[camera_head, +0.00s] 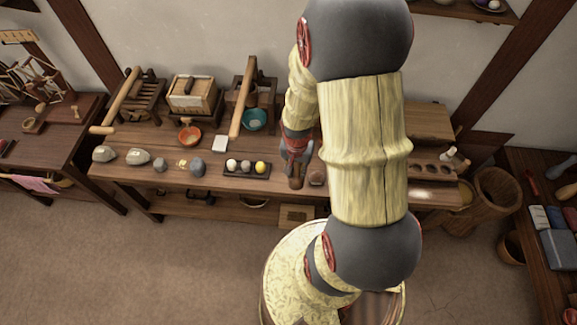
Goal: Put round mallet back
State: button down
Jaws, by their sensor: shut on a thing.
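My gripper (296,157) is small in view, above the front part of the long wooden bench, right of the dark tray of balls. It points down and is shut on a brown wooden piece (296,183), which looks like the round mallet. The fingers and my arm hide much of it. I cannot tell whether its lower end touches the bench top.
The long bench (215,155) carries a dark tray (232,171) with balls, several grey stones (138,157), an orange bowl (189,135) and a teal bowl (254,119). A block with round holes (428,168) is at right. My arm hides the bench between.

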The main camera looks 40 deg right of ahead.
jog(key=w+d+f+b, duration=0.2)
jog(key=w+d+f, duration=0.5)
jog(key=w+f, duration=0.4)
jog(key=shift+w+d+f+b, duration=0.2)
jog(key=shift+d+f+b, duration=0.15)
jog(key=shift+f, duration=0.6)
jog(key=shift+f, duration=0.1)
jog(key=c, duration=1.7)
grip_release()
jog(key=shift+a, duration=0.1)
jog(key=shift+o, duration=0.4)
